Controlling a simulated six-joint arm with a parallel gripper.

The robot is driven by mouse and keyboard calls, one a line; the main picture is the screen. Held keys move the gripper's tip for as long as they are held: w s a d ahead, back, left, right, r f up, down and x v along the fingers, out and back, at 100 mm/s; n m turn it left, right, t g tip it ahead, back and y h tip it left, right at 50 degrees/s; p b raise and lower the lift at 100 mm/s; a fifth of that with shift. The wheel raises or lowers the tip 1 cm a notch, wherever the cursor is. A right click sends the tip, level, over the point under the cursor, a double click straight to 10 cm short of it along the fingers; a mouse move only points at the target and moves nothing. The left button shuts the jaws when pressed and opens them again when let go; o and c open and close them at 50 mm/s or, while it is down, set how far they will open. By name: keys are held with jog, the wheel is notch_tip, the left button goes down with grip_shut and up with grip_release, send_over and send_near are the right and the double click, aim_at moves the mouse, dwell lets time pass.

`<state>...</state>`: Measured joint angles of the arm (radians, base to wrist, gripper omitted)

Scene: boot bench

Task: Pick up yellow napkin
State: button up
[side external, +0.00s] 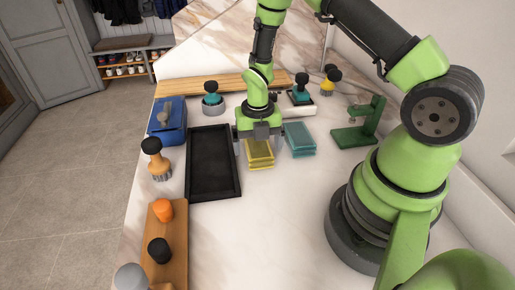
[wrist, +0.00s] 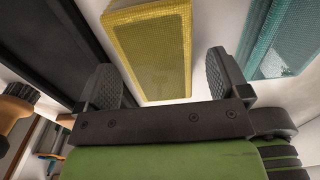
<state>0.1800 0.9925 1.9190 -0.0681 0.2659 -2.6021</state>
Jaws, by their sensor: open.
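The yellow napkin (side external: 259,153) looks like a thick, textured yellow block on the pale marble bench, right of a black tray. In the wrist view my two fingers (wrist: 165,82) are spread, one near each side of the napkin's near end. I see no contact between the fingers and the napkin. The gripper body hides part of the napkin in the side external view.
A teal block (side external: 300,139) lies close on the napkin's right. The black tray (side external: 190,196) lies close on its left. A green stand (side external: 358,138) is further right. A blue box (side external: 167,121) and brushes, one with an orange handle (side external: 156,158), stand left.

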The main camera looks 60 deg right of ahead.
jog(key=shift+f, duration=0.65)
jog(key=c, duration=1)
jog(key=shift+r, duration=0.1)
